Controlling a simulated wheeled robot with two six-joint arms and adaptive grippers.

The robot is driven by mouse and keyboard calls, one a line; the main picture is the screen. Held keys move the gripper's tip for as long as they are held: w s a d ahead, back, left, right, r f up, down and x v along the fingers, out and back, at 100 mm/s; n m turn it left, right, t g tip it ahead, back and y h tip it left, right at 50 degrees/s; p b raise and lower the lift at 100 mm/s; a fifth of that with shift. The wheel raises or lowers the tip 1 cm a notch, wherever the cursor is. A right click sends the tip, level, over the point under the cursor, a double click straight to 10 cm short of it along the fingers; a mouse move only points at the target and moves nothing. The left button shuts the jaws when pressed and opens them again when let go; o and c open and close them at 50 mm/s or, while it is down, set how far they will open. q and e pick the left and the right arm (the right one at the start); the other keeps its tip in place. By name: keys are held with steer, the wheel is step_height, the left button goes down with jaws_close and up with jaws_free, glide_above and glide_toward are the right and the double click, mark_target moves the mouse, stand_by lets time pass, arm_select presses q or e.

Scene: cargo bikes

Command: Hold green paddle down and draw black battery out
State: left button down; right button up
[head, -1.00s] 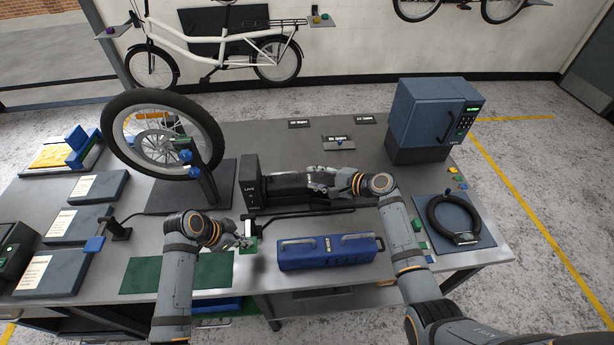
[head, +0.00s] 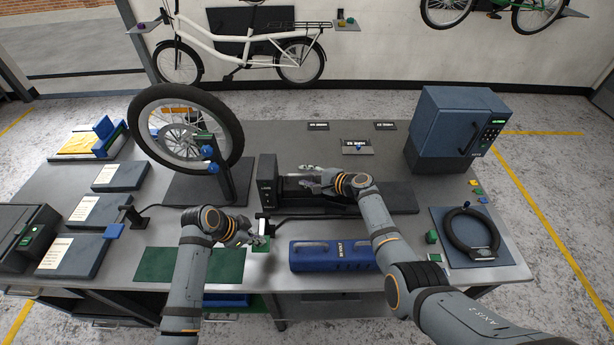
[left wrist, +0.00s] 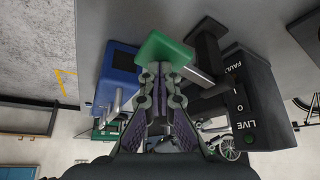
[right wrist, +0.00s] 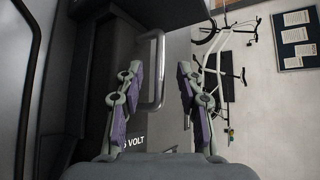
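The green paddle (head: 262,244) sits at the end of a dark arm beside the black dock tower (head: 267,180), which reads LIVE. It also shows in the left wrist view (left wrist: 165,48). My left gripper (head: 256,241) has its fingers together, with the tips at the paddle, apparently touching it; I cannot tell how far down it is pressed. The black battery (head: 298,190) lies in the dock against the tower. In the right wrist view its grey handle (right wrist: 157,70) stands between the spread fingers of my right gripper (right wrist: 158,75), apart from both.
A blue battery (head: 332,256) lies at the table's front edge. A bike wheel (head: 185,140) on a stand rises left of the dock. A blue cabinet (head: 452,130) and a black ring on a pad (head: 440,215) are at the right. The dock's bed (head: 400,198) runs right.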

jaws_close()
steer(key=shift+d, duration=0.1)
arm_select(q)
steer(key=shift+a, duration=0.1)
arm_select(e)
steer(key=shift+w+d, duration=0.1)
steer(key=shift+d, duration=1.8)
steer(key=shift+d+r, duration=0.1)
steer(key=shift+d, duration=6.45)
arm_select(q)
step_height(320, 180, up, 7)
